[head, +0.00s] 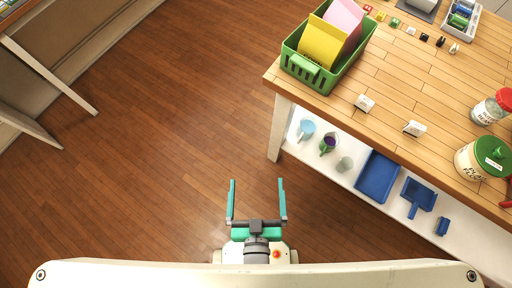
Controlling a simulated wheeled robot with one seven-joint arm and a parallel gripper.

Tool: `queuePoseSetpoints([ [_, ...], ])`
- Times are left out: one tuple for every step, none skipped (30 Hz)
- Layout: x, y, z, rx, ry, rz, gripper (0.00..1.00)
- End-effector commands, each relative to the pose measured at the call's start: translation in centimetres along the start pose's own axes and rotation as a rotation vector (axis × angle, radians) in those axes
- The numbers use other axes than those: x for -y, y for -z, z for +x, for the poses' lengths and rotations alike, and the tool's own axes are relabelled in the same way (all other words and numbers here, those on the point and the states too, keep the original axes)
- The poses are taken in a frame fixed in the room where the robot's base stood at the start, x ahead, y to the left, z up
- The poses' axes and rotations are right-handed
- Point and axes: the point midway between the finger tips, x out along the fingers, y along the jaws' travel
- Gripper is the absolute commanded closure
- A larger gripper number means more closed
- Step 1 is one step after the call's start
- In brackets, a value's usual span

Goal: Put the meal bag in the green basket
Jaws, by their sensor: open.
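The green basket (304,70) stands on the wooden table at its left end, at the upper right of the head view. A yellow flat-sided thing (321,43) and a pink one (346,17) stand in it, rising above the rim. I cannot tell whether either is the meal bag, and I see no other thing that is clearly a meal bag. My gripper (257,200) is open and empty at the lower middle, over the floor, well apart from the table and basket.
The table (400,75) holds a red-lidded jar (490,108), a green-lidded canister (482,158), small cards and small items along the back. Its white lower shelf holds cups, a blue tray (377,177) and a blue dustpan (418,195). The wooden floor at left is clear.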

Motion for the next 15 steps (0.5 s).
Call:
queuePoseSetpoints([
  [0.1,-0.2,-1.5,0.002,0.001,0.011,0.0],
  [0.1,-0.1,-2.2,-0.002,0.001,0.017,0.0],
  [0.1,-0.1,-3.0,-0.008,0.0,0.027,0.0],
  [0.1,0.0,-3.6,-0.01,-0.001,0.032,0.0],
  [0.1,0.1,-4.0,-0.015,-0.002,0.036,0.0],
  [0.1,0.2,-4.6,-0.018,-0.003,0.042,0.0],
  [0.1,0.2,-4.9,-0.021,-0.004,0.046,0.0],
  [0.1,0.3,-5.1,-0.022,-0.005,0.048,0.0],
  [0.1,0.4,-5.4,-0.025,-0.006,0.05,0.0],
  [0.1,0.4,-5.5,-0.027,-0.007,0.051,0.0],
  [0.1,0.5,-5.6,-0.028,-0.007,0.052,0.0],
  [0.1,0.5,-5.6,-0.028,-0.007,0.052,0.0],
  [0.1,0.5,-5.6,-0.029,-0.007,0.052,0.0],
  [0.1,0.5,-5.6,-0.029,-0.007,0.052,0.0],
  [0.1,0.5,-5.6,-0.029,-0.007,0.052,0.0],
])
